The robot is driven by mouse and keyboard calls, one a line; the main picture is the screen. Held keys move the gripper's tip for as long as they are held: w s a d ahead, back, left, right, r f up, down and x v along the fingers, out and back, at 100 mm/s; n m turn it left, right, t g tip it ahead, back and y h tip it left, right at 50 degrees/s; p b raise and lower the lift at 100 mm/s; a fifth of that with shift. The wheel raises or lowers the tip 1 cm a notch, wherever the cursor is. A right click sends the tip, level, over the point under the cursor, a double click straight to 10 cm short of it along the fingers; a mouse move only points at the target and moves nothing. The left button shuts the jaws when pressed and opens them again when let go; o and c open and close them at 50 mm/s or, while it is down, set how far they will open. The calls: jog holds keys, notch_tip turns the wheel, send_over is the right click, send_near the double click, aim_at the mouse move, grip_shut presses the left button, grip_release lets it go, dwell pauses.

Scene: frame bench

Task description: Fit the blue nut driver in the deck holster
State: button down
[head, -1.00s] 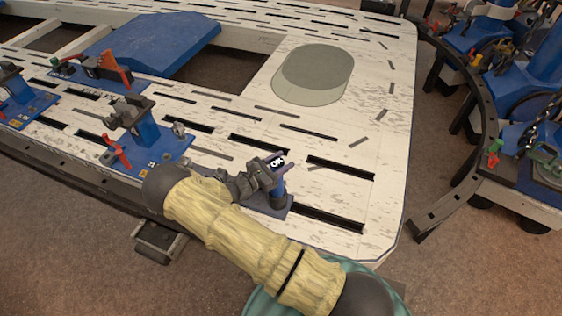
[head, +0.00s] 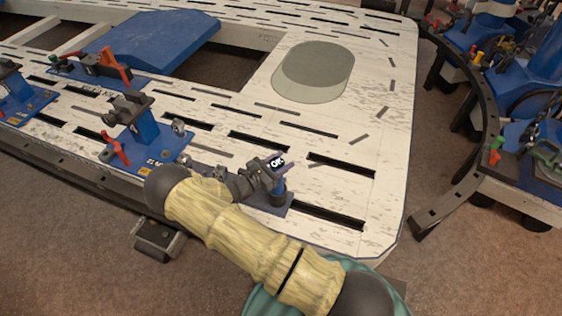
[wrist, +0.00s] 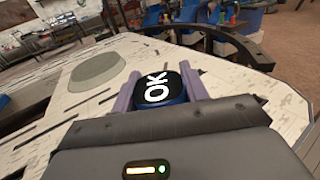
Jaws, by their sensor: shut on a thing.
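My gripper (head: 280,163) is low over the near edge of the white deck (head: 385,150). Its purple fingers are shut on the blue nut driver (wrist: 188,82), whose black end marked "OK" faces the wrist camera. The black end also shows in the head view (head: 277,162). My arm and gripper hide the driver's lower end and any holster opening.
A blue clamp fixture (head: 145,135) with a red handle stands to the left of my gripper. Slots cut the deck around it. A grey oval patch (head: 315,70) lies farther back on clear deck. A dark curved rail (head: 485,110) runs along the right.

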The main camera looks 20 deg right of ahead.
jog(key=shift+f, duration=0.25)
jog(key=c, duration=0.7)
grip_release()
jog(key=shift+o, duration=0.2)
jog(key=shift+f, duration=0.1)
jog(key=shift+s+a, duration=0.1)
jog(key=v, duration=1.7)
